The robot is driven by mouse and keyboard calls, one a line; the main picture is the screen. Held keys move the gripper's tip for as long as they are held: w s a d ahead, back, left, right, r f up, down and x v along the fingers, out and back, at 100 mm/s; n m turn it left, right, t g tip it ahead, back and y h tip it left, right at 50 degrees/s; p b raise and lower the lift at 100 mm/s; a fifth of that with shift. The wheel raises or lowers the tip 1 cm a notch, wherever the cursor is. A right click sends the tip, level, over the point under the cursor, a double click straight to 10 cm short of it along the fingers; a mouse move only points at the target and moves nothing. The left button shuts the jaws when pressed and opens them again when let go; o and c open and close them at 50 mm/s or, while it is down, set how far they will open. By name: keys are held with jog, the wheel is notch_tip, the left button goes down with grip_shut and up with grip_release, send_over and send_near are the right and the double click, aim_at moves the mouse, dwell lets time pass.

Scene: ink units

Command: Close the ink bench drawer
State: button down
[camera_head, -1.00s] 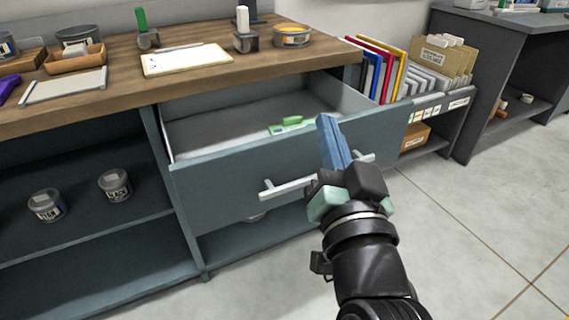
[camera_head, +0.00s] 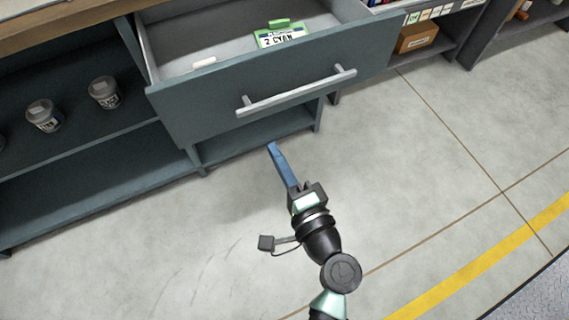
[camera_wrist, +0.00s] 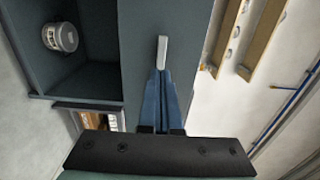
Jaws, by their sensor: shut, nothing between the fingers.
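The ink bench drawer (camera_head: 205,109) is pulled out, with its teal front and a pale bar handle (camera_head: 297,92) facing me in the head view. Inside it lie a green-edged card reading "2 CYAN" (camera_head: 281,37) and a small white piece (camera_head: 204,62). My gripper (camera_head: 272,147) has its blue fingers shut and empty, below and in front of the drawer front in the head view. In the wrist view the shut fingers (camera_wrist: 160,75) point toward the handle (camera_wrist: 162,52), seen end-on. I cannot tell whether they touch it.
The teal bench has an open shelf (camera_head: 90,150) at left with grey ink tins (camera_head: 104,92). A cardboard box (camera_head: 417,37) sits on a low shelf at upper right. The grey floor (camera_head: 420,190) is clear, with a yellow line (camera_head: 480,262) at right.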

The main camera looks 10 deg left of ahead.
aim_at(254, 112)
jog(key=x, duration=0.8)
jog(key=shift+w, duration=0.15)
jog(key=shift+w+a, duration=0.1)
